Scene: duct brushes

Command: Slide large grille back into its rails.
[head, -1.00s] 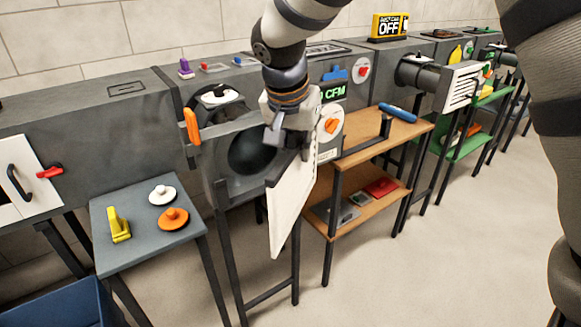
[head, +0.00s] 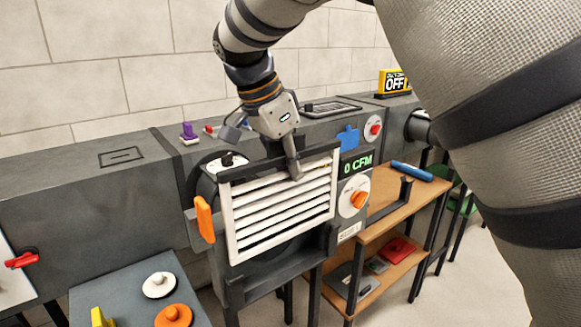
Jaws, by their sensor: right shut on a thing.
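The large grille (head: 282,208) is a white slatted panel with a dark bar (head: 245,173) along its top. It faces me, slightly tilted in the picture, in front of the grey duct's round opening, which it mostly hides. My right gripper (head: 278,147) is shut on the grille's top edge, with one finger down over the front. The dark rail frame (head: 270,277) shows below the grille. I cannot tell whether the grille's edges sit inside the rails. My left gripper is not in view.
An orange handle (head: 204,219) stands close to the grille's left edge. A panel with a 0 CFM display (head: 357,164) and orange knob (head: 358,200) is at its right. A grey side table (head: 125,284) holds caps. A wooden shelf (head: 395,195) stands right.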

